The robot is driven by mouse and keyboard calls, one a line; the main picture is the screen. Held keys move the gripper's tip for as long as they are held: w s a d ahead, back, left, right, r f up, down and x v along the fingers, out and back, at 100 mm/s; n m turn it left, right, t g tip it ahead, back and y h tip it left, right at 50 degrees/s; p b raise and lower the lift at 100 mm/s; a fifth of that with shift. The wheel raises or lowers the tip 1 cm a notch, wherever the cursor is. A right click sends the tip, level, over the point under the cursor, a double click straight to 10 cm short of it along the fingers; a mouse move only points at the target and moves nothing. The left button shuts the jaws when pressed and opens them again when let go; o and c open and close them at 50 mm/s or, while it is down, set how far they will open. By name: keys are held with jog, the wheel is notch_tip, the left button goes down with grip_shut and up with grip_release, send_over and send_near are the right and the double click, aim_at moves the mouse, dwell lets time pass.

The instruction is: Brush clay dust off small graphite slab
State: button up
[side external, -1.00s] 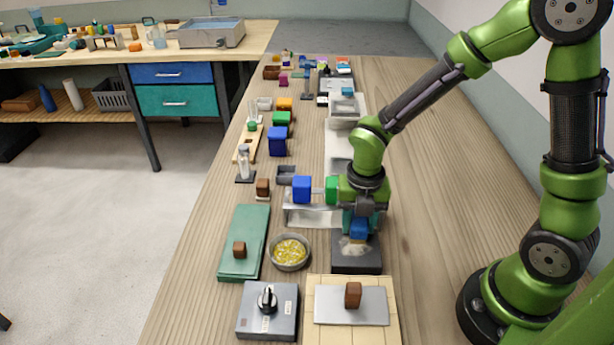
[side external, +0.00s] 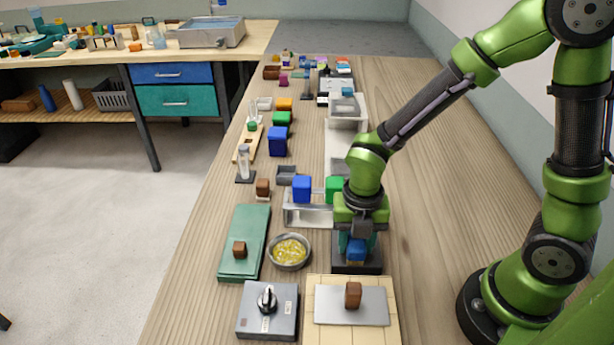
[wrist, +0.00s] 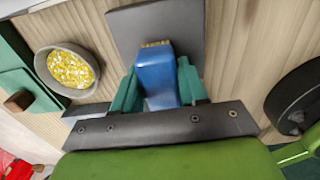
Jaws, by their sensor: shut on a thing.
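My gripper (side external: 358,238) is shut on a blue brush (side external: 356,252). In the wrist view the teal fingers of my gripper (wrist: 160,85) sit on both sides of the brush (wrist: 156,70), whose tan bristles show at its far end. The small graphite slab (side external: 343,268) is a dark square lying on the bench below the gripper. In the wrist view the slab (wrist: 185,22) extends beyond the bristles, and its visible part looks bare grey. The brush is over the slab's near part in the side view; I cannot tell whether the bristles touch. Much of the slab is hidden.
A bowl of yellow bits (side external: 290,251) stands left of the slab. A tiled board with a metal plate and brown block (side external: 353,295) lies close in front. A grey dial box (side external: 268,310) and green board (side external: 244,242) are left. Bench space on the right (side external: 425,220) is clear.

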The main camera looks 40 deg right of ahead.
jog(key=shift+w+d, duration=1.7)
jog(key=shift+d, duration=0.1)
jog(key=shift+s+a, duration=2.2)
jog(key=shift+a, duration=0.05)
jog(key=shift+s+a+r, duration=0.1)
jog(key=shift+s+a, duration=0.05)
jog(key=shift+r, duration=4.05)
